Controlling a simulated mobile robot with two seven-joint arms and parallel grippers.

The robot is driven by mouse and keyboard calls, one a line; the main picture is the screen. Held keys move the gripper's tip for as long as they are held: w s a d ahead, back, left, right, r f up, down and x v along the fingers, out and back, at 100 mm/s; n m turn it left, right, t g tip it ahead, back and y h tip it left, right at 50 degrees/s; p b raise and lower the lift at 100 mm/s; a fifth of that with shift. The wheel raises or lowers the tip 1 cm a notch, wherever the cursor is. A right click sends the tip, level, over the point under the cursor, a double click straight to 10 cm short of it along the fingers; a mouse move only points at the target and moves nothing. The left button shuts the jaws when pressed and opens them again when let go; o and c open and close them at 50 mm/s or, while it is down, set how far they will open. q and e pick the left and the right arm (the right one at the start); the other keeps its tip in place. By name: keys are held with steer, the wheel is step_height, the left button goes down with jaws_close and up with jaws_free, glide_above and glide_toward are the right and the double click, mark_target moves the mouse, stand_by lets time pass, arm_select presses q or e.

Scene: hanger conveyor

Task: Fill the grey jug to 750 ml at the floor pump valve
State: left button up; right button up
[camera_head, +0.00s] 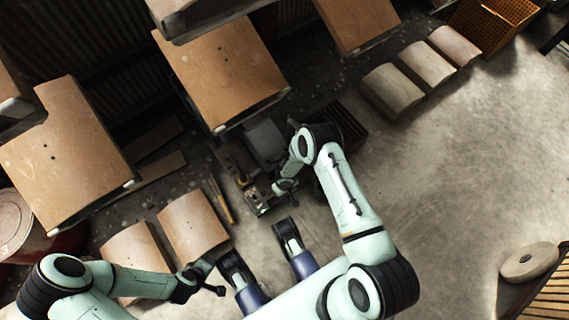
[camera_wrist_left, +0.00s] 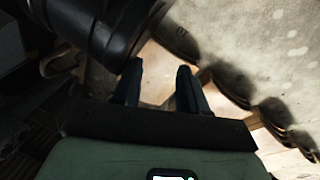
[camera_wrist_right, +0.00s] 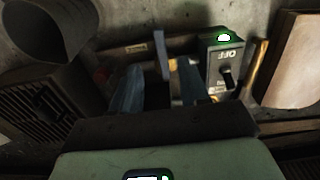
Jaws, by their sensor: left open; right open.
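A small pump box (camera_wrist_right: 226,66) with a lit green lamp, a dark lever and the word OFF stands right of my right gripper (camera_wrist_right: 157,85) in the right wrist view. That gripper is open, and a thin upright grey bar (camera_wrist_right: 161,55), possibly the valve handle, shows just beyond and between its fingers. The pump area (camera_head: 256,198) also shows in the head view. A dark grey rounded vessel (camera_wrist_right: 50,25), probably the jug, is at the upper left; its markings and water level cannot be read. My left gripper (camera_head: 212,288) is open and empty, low at the left.
A dark floor grate (camera_wrist_right: 35,115) lies left of the right gripper. A grey block-like thing (camera_head: 265,140) stands behind the pump. Brown boards (camera_head: 222,75) hang overhead. Curved panels (camera_head: 193,226) lie left of the pump. Open concrete floor (camera_head: 440,190) spreads to the right.

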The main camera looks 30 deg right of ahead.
mark_target(285, 198)
step_height(285, 198, down, 7)
steer(key=b, duration=0.3)
steer(key=shift+f, duration=0.2)
arm_select(q)
steer(key=s+a+f+g, duration=0.1)
steer(key=s+f+g, duration=0.1)
steer(key=s+f, duration=0.3)
steer(key=shift+s+f+g, duration=0.25)
steer(key=shift+s+g, duration=0.15)
steer(key=shift+s, duration=1.1)
arm_select(e)
steer(key=shift+f, duration=0.5)
jaws_close()
arm_select(q)
steer(key=shift+w+r, duration=0.1)
steer(key=shift+w, duration=0.05)
